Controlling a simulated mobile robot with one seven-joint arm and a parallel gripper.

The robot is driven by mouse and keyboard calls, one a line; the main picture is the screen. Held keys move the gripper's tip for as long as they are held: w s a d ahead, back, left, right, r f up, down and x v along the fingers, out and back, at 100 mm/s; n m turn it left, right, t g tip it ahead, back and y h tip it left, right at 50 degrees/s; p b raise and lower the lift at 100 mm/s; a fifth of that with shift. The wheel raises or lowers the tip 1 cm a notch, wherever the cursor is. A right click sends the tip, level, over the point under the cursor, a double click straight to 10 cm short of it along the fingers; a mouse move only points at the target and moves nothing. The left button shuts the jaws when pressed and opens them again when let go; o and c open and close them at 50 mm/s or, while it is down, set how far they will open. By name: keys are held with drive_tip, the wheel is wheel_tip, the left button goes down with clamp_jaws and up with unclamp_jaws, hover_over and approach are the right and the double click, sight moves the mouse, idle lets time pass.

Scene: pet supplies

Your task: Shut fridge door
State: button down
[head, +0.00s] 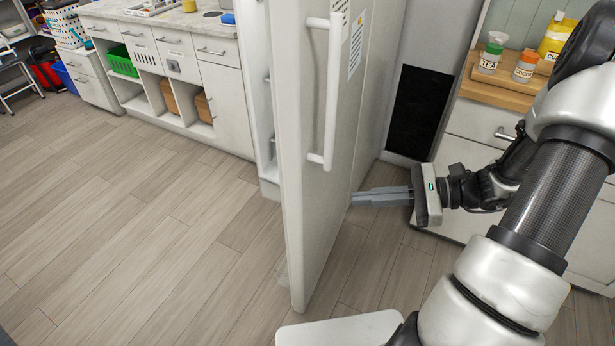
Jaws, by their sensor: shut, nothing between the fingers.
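The white fridge door (308,160) stands open in the middle of the head view, seen nearly edge-on. Its long white handle (331,90) is on the side facing right. Part of the fridge body and inner shelves (262,110) shows to the left behind the door. My gripper (354,198) points left, its fingers shut and empty. The fingertips are at the door's right-hand outer face, below the handle. I cannot tell whether they touch it.
White cabinets (220,95) with a green basket (122,62) stand at the back left. A drawer unit (478,130) with a wooden tray (497,88) and labelled jars is close behind my arm at right. The wood floor (150,235) at left is clear.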

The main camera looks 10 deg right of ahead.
drive_tip(key=w+d+f+m+t+y+b, duration=0.1)
drive_tip(key=w+d+f+m+t+b, duration=0.15)
drive_tip(key=f+m+t, duration=0.2)
drive_tip(key=b, duration=0.1)
approach(304, 180)
drive_tip(key=shift+t, duration=0.25)
drive_tip(key=x, duration=0.6)
drive_tip(key=shift+s+a+f, duration=0.1)
drive_tip(key=shift+a+f, duration=0.05)
drive_tip(key=shift+a, duration=0.1)
drive_tip(key=shift+a, duration=0.15)
